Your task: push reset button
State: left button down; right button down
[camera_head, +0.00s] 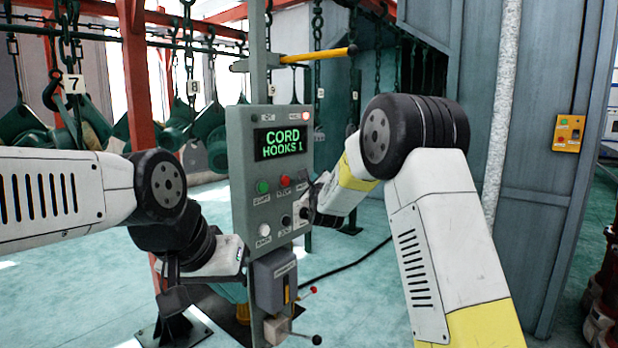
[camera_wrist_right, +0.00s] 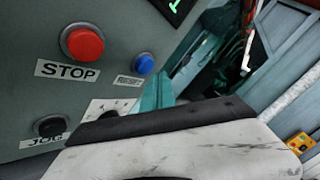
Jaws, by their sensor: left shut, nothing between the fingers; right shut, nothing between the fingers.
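The grey control panel (camera_head: 240,170) stands upright on a post. The blue reset button (camera_wrist_right: 145,64), with a small label below it, shows in the right wrist view, right of the red STOP button (camera_wrist_right: 82,44). In the head view I cannot make out the reset button beside my right gripper. My right gripper (camera_head: 304,208) is shut and empty, close to the panel's lower right; I cannot tell whether it touches. Its body fills the bottom of the wrist view and hides part of the panel. My left gripper (camera_head: 174,300) is shut and empty, low and left of the panel.
The panel's display (camera_head: 281,142) reads "CORD HOOKS 1", with a lit lamp (camera_head: 306,117) above. Green (camera_head: 263,187), white (camera_head: 264,230) and black (camera_head: 286,221) controls sit nearby. A grey box (camera_head: 275,280) hangs below. Chains and hooks hang behind at left; a grey wall stands at right.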

jog(key=shift+w+a, duration=0.1)
dwell(0.3)
jog(key=shift+w+a, duration=0.15)
jog(key=shift+a, duration=0.1)
jog(key=shift+w+a, duration=0.25)
jog(key=shift+a, duration=0.1)
dwell(0.7)
dwell(0.3)
jog(key=shift+s+d, duration=0.5)
jog(key=shift+d, duration=0.15)
jog(key=s+d, duration=0.1)
jog(key=d, duration=0.1)
jog(key=s+d, duration=0.2)
dwell(0.4)
